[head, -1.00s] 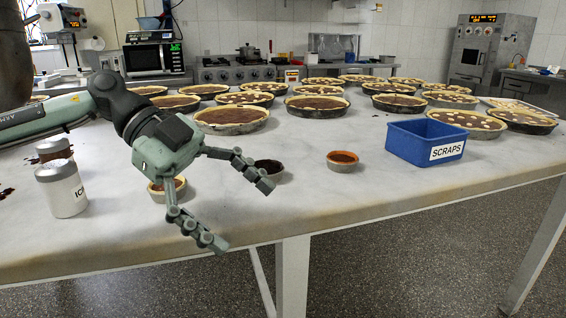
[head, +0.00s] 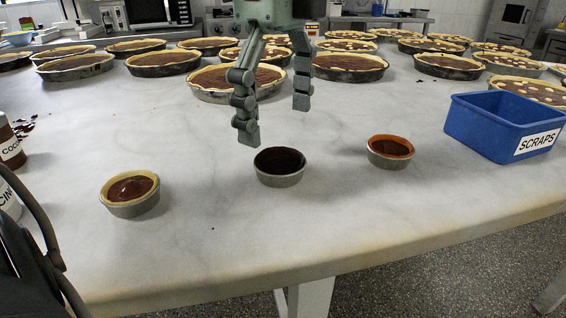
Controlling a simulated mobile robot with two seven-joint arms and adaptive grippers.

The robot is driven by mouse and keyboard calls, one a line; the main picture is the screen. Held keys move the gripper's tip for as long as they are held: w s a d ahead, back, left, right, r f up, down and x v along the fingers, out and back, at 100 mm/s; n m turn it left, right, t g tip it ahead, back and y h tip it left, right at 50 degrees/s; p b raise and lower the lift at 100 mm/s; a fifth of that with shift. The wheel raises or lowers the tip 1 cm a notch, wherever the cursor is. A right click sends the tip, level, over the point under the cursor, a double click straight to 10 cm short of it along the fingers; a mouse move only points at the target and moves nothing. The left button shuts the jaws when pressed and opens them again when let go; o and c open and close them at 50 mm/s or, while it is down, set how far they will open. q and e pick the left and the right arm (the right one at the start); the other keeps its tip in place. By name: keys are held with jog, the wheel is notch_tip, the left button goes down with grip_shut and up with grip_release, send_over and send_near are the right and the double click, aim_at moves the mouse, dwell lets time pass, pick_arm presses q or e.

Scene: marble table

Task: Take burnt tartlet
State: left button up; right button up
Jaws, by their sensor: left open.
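Three small tartlets in grey tins stand on the marble table in the head view. The burnt tartlet (head: 280,167) is the middle one, with a blackened rim and dark filling. A pale-rimmed tartlet (head: 130,194) stands to its left and an orange-brown-rimmed one (head: 390,151) to its right. My left gripper (head: 276,122) is open and empty, fingers pointing down, above and just behind the burnt tartlet, apart from it. A dark part of a gripper or arm shows at the lower left edge; I cannot tell which fingers, so my right gripper is not clearly seen.
A blue bin labelled SCRAPS (head: 482,139) stands at the right. Several large tarts, one of them a chocolate tart (head: 345,66), fill the back of the table. A cocoa shaker (head: 10,147) stands at the left edge. The marble around the tartlets is clear.

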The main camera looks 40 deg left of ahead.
aim_at(280, 165)
pick_arm(q)
notch_tip(280, 165, down, 6)
jog(key=shift+w+r, duration=0.15)
jog(key=shift+r, duration=0.1)
pick_arm(e)
jog(key=shift+f, duration=0.25)
pick_arm(q)
jog(key=c, duration=1.3)
jog(key=shift+r, duration=0.15)
